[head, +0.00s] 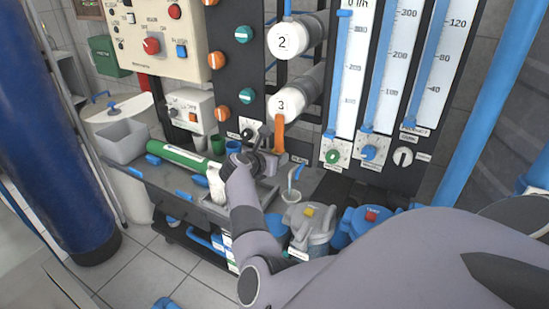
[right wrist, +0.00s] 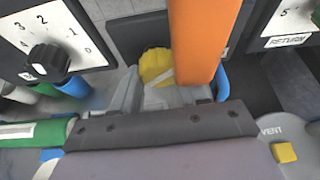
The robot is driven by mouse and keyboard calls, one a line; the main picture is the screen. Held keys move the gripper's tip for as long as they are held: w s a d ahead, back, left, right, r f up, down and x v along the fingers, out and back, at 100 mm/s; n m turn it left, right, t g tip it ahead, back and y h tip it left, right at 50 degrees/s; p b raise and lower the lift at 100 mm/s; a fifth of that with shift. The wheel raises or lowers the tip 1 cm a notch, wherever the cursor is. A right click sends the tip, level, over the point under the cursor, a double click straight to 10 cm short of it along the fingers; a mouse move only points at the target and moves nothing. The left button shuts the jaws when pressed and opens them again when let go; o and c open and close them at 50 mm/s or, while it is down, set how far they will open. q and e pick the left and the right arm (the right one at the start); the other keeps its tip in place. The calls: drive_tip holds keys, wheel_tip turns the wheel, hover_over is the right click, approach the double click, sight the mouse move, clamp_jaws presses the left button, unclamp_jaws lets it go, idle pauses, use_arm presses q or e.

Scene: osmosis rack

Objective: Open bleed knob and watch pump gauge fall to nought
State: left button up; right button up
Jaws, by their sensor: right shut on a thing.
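My right gripper (head: 268,162) reaches the bench below the rack, just under an orange bar (head: 279,134). In the right wrist view its grey fingers (right wrist: 158,98) close around a ribbed yellow knob (right wrist: 155,64), partly hidden by the fingers and by the orange bar (right wrist: 202,40). I take this to be the bleed knob; it is hidden in the head view. A black dial knob (right wrist: 48,60) on a white numbered plate is up and left of the fingers. I cannot make out the pump gauge in either view. My left gripper is not in view.
A green tube (head: 185,158) lies left of the gripper, near a grey bin (head: 123,141). A grey canister with a yellow button (head: 307,224) and a blue canister (head: 365,223) stand to the right. White vessels (head: 286,103) and tall scales (head: 348,70) rise behind.

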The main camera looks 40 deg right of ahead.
drive_tip(key=o, duration=1.1)
drive_tip(key=shift+c, duration=0.2)
drive_tip(key=shift+a, duration=0.1)
